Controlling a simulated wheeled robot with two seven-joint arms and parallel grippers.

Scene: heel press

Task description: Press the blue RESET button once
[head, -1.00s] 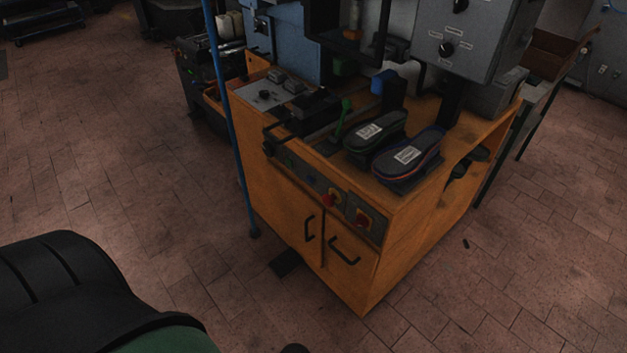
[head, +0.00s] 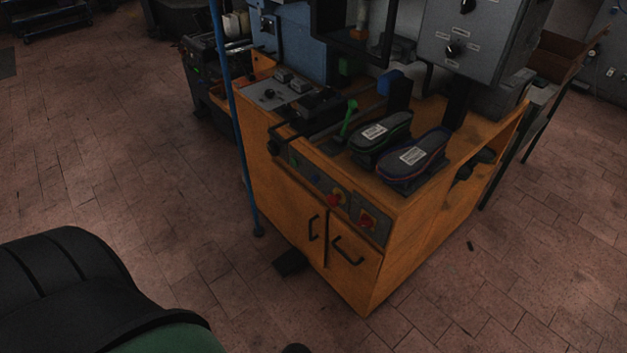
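The front control panel (head: 354,208) sits on the upper front of the orange press cabinet (head: 283,203). A small, dark bluish button (head: 315,178) shows on it, between a greenish button (head: 294,161) and a red knob on yellow (head: 336,198). Its label is too small to read, and I cannot tell whether it is pressed. Neither of my grippers is in view. A black and green part of my own body fills the lower left corner, well apart from the panel.
A red switch (head: 367,219) is at the panel's right end. Two dark shoe forms (head: 413,160) stand on the cabinet top. A blue pole (head: 239,130) rises at the cabinet's left corner. A black pedal (head: 291,263) lies on the floor before it.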

